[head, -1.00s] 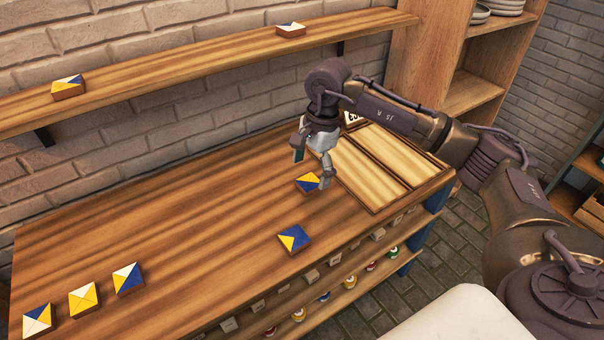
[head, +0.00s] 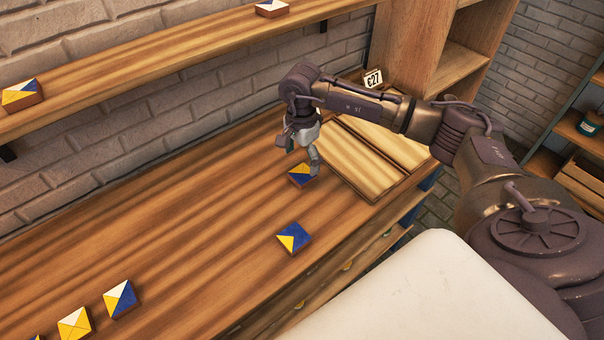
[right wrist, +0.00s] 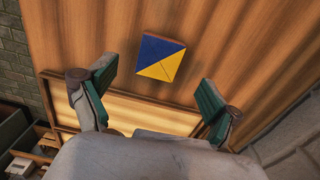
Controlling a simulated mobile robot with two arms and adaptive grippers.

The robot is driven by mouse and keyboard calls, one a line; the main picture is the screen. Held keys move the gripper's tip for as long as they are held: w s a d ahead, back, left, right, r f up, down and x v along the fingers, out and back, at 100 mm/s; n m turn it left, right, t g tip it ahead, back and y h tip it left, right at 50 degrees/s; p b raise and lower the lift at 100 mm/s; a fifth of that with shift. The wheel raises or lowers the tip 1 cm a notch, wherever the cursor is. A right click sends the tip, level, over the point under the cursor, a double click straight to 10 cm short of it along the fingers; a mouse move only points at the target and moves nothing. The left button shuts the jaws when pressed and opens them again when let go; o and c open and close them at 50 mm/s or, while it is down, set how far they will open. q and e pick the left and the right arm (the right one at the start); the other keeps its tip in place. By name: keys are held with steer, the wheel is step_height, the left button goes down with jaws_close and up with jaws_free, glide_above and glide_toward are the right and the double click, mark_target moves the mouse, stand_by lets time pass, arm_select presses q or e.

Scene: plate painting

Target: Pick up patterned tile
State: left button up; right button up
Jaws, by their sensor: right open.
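A patterned tile (head: 302,175), blue and yellow, lies on the wooden table (head: 180,230) beside the framed light-wood panel. It also shows in the right wrist view (right wrist: 160,58), ahead of the fingertips. My right gripper (head: 300,155) is open and empty, close above this tile. In the right wrist view its two green-padded fingers (right wrist: 155,95) stand wide apart, with the tile between their lines and a little beyond the tips. Another blue and yellow tile (head: 293,238) lies nearer the front edge. My left gripper is not in view.
Tiles also lie at the table's front left, including a white, yellow and blue one (head: 120,299) and a yellow one (head: 75,323). The wall shelf (head: 150,65) holds two tiles. The table's middle is clear.

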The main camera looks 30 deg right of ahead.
mark_target(302, 173)
steer(key=shift+s+f+p, duration=0.1)
steer(key=shift+f+p, duration=0.4)
steer(key=shift+f, duration=0.4)
step_height(302, 173, down, 3)
steer(key=shift+d+r, duration=0.1)
steer(key=shift+r, duration=0.1)
steer(key=shift+f+p, duration=0.3)
steer(key=shift+f, duration=0.1)
steer(key=shift+c, duration=0.2)
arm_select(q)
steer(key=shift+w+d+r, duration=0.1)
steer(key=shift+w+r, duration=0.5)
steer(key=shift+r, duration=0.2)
arm_select(e)
steer(key=c, duration=1.3)
